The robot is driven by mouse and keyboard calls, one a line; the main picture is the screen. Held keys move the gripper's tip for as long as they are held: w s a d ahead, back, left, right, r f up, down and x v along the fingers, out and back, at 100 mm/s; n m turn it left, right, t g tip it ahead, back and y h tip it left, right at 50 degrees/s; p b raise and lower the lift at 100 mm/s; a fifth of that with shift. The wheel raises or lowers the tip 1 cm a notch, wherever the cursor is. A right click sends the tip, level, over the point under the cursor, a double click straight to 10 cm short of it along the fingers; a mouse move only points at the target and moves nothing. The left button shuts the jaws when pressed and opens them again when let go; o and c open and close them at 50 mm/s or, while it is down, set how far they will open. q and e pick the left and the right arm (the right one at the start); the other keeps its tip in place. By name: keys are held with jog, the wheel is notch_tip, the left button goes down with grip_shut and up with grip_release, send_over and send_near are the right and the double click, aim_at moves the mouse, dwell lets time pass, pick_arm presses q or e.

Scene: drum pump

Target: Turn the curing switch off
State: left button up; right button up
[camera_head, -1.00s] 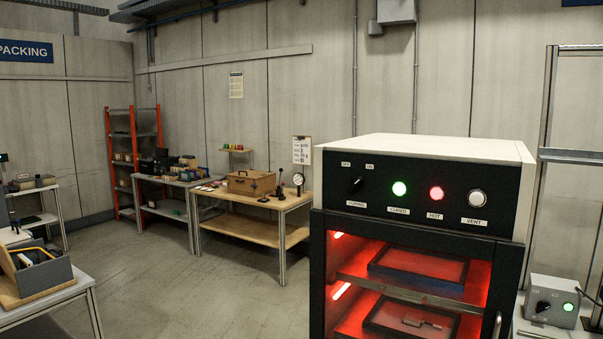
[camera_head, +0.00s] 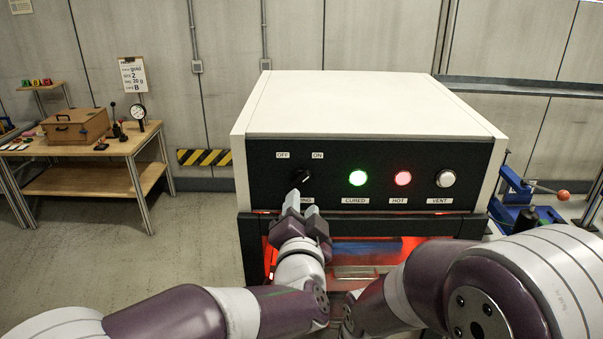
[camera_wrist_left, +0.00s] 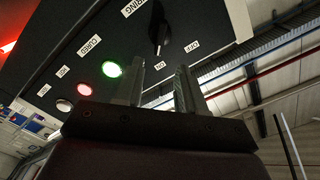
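The curing switch (camera_head: 304,177) is a black knob at the left end of the oven's dark front panel (camera_head: 269,180), below the OFF and ON labels. It also shows in the left wrist view (camera_wrist_left: 158,28), where its pointer seems turned towards ON. My left gripper (camera_head: 302,203) is just below and in front of the knob, partly covering the CURING label. Its two fingers (camera_wrist_left: 160,85) are apart with nothing between them, and the knob lies beyond their tips. Whether they touch it I cannot tell. My right arm is at the lower right; its gripper is out of view.
A green CURED lamp (camera_head: 357,178), a red HOT lamp (camera_head: 403,178) and a white VENT button (camera_head: 445,178) sit right of the knob. The red-lit oven chamber (camera_head: 408,247) is below. A wooden table (camera_head: 90,150) stands back left, with clear floor before it.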

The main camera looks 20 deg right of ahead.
aim_at(302, 183)
pick_arm(q)
jog(key=p+x, duration=0.2)
jog(key=x, duration=0.5)
jog(key=shift+w+f, duration=0.2)
jog(key=shift+w, duration=0.5)
jog(key=shift+p, duration=0.3)
jog(key=shift+w+d+f, duration=0.1)
jog(key=shift+w, duration=0.1)
grip_shut()
pick_arm(e)
jog(key=r, duration=0.1)
jog(key=w+r, duration=0.1)
jog(key=r, duration=0.1)
